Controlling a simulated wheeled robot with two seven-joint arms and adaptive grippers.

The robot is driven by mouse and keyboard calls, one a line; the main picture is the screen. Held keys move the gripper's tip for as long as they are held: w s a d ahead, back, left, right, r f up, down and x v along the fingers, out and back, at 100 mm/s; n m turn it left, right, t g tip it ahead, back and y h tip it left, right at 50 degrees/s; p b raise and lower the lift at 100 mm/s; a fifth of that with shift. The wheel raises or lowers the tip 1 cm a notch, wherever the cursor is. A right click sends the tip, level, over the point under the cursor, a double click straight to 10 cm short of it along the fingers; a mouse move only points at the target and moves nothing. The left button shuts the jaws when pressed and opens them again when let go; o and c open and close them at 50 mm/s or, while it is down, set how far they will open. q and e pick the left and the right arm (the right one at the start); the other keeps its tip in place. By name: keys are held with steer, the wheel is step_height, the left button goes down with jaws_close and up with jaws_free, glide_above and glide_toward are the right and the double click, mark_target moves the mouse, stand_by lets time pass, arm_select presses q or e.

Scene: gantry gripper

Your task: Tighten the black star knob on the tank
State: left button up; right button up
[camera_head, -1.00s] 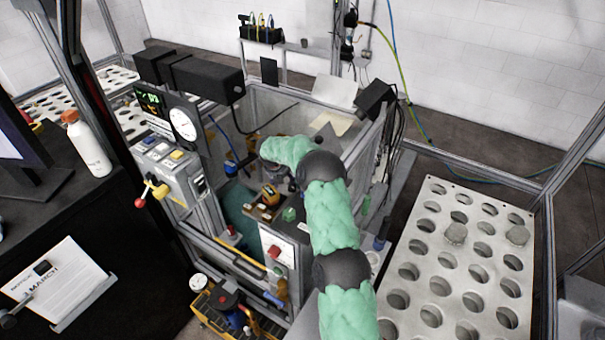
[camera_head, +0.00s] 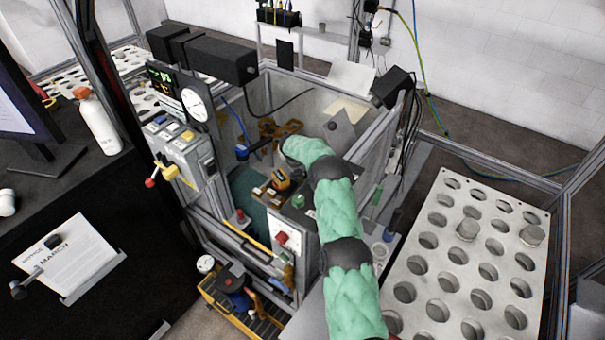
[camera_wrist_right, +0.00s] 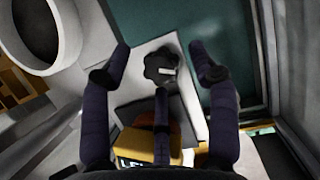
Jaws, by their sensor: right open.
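The black star knob (camera_wrist_right: 160,66) shows in the right wrist view, on a pale grey plate beside a teal panel (camera_wrist_right: 222,45). My right gripper (camera_wrist_right: 158,50) is open, with its dark fingers spread on either side of the knob. One more finger reaches up from below, close under the knob. I see no grip on it. In the head view my green-sleeved right arm reaches into the grey-framed tank area. Its gripper is mostly hidden behind the arm there, and I cannot make out the knob. My left gripper is not in view.
A yellow-orange device (camera_head: 283,179) stands close by; its display shows below the knob in the wrist view. A white-faced gauge (camera_head: 196,104) and black boxes (camera_head: 222,60) stand left of the arm. A perforated table (camera_head: 455,270) lies right.

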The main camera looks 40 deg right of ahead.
steer(key=shift+d+f, duration=0.1)
steer(key=shift+f, duration=0.1)
steer(key=c, duration=1.1)
steer(key=shift+w+m+b, duration=0.15)
steer(key=shift+m+b, duration=0.45)
steer(key=shift+b, duration=0.25)
steer(key=shift+d+m+g+b, duration=0.1)
steer(key=shift+m+g+b, duration=0.25)
steer(key=shift+m, duration=0.15)
steer(key=shift+r+m+g+h+b, duration=0.15)
steer(key=shift+m+g+h+b, duration=0.15)
steer(key=shift+m, duration=0.2)
steer(key=o, duration=1.1)
steer(key=shift+d, duration=0.1)
